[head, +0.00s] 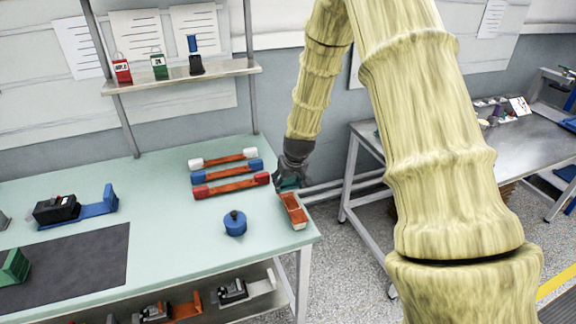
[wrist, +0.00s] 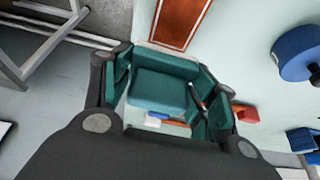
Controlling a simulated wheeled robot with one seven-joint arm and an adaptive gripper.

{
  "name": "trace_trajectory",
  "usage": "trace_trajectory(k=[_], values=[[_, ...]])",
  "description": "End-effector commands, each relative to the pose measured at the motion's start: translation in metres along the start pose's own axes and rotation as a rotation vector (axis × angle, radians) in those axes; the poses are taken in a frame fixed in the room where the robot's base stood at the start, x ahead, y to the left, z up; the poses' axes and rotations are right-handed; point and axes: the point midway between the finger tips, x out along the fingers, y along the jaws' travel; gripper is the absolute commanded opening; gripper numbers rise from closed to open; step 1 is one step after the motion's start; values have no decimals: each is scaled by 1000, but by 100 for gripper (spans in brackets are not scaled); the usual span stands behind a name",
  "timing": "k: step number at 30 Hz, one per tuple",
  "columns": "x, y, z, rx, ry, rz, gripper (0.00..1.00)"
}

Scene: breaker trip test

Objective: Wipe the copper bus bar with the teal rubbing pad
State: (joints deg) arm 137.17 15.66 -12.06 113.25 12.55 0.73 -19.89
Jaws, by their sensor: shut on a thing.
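My gripper (head: 291,178) is over the right edge of the green-topped bench, shut on the teal rubbing pad (wrist: 160,92). In the head view only a little teal shows at the fingers. Three bars with copper middles lie side by side on the bench, left of my gripper: one with white ends (head: 224,159), one with blue ends (head: 228,172) and one with red ends (head: 231,186). A separate copper-coloured piece with a pale border (head: 294,210) lies just below my gripper in the head view; it also shows in the wrist view (wrist: 180,20). I cannot tell whether the pad touches anything.
A blue round knobbed object (head: 235,223) stands on the bench. A dark mat (head: 75,265), a black-and-blue device (head: 75,207) and a green block (head: 13,268) are at the left. A shelf (head: 180,77) holds padlock-like items. A metal table (head: 520,145) stands at the right.

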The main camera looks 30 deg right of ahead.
Motion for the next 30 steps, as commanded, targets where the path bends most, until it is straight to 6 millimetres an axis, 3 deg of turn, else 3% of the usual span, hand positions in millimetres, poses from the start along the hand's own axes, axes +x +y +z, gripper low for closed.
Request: trace_trajectory(k=[15, 30], values=[[-44, -7, -20, -8, -2, -4, 33], [-47, -8, -22, -9, -2, -4, 33]])
